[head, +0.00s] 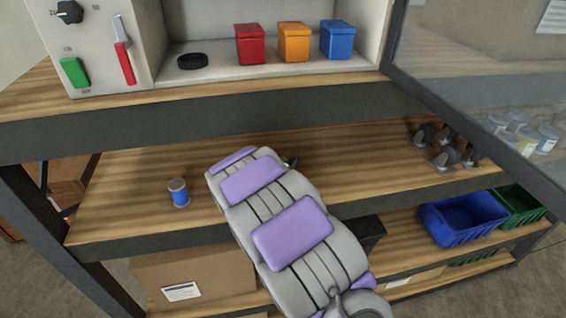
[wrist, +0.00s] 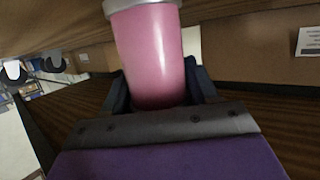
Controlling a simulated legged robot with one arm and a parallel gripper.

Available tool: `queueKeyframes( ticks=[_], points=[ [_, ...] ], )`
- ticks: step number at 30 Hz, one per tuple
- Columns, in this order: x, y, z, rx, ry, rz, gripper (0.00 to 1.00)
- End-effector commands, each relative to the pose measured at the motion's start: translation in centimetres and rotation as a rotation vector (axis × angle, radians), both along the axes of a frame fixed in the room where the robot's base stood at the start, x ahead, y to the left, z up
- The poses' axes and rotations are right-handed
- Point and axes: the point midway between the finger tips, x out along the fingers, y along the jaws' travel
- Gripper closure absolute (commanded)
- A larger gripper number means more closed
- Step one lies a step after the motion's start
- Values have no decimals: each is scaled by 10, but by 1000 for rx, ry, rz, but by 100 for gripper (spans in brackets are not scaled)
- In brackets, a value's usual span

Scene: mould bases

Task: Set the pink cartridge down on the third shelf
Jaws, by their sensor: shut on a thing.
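The pink cartridge (wrist: 155,55) fills the middle of the wrist view, with a pale grey cap at its upper end. My gripper (wrist: 160,92) is shut on it, with dark fingers on both sides of its lower part. In the head view my grey and purple arm reaches over the middle wooden shelf (head: 130,212); the pink cartridge and the fingers cannot be made out there. Whether the cartridge touches any shelf cannot be told. A lower wooden shelf (head: 398,258) shows beneath the middle one.
A blue cartridge (head: 180,193) stands on the middle shelf, left of my arm. Several casters (head: 446,150) sit at its right. Below are a blue bin (head: 462,218), a green bin (head: 520,205) and a cardboard box (head: 195,277). Red, orange and blue containers stand above.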

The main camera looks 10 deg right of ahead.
Motion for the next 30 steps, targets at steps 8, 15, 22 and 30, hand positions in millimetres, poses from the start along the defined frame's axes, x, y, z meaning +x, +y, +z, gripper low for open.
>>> queueKeyframes(
  ticks=[8,15,22,30],
  points=[
    [-1,-9,-7,6,-1,-3,77],
    [0,-1,-8,1,-3,-1,34],
    [0,2,-8,-2,-3,-1,16],
    [0,-5,-7,3,-2,-1,16]
  ],
)
